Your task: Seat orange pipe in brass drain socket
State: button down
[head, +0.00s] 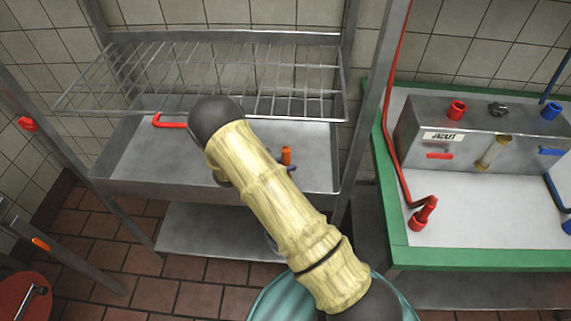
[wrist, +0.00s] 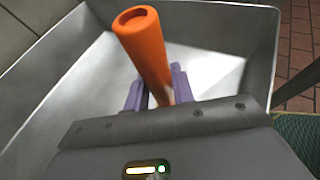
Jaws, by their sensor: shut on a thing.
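The orange pipe (wrist: 146,45) stands between the two purple fingers of my gripper (wrist: 155,86), which are shut on it. Its hollow end points up and away in the wrist view, and its lower part is hidden by the gripper body. In the head view the pipe (head: 287,155) shows as a small orange piece over the steel basin, with my gripper (head: 291,168) partly hidden behind my arm.
A wire rack (head: 215,75) hangs above the steel basin (head: 115,185). A red bent pipe (head: 170,122) lies at the basin's back left. A green-edged table (head: 480,257) at right bears the steel box (head: 425,125) with red and blue fittings. A steel post separates them.

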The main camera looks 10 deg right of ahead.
jog(key=shift+f, duration=0.15)
jog(key=c, duration=1.2)
grip_release()
jog(key=shift+a+r, duration=0.15)
jog(key=shift+r, duration=0.05)
jog(key=v, duration=1.1)
jog(key=shift+s+a, duration=0.15)
jog(key=shift+a, duration=0.25)
jog(key=shift+d, duration=0.1)
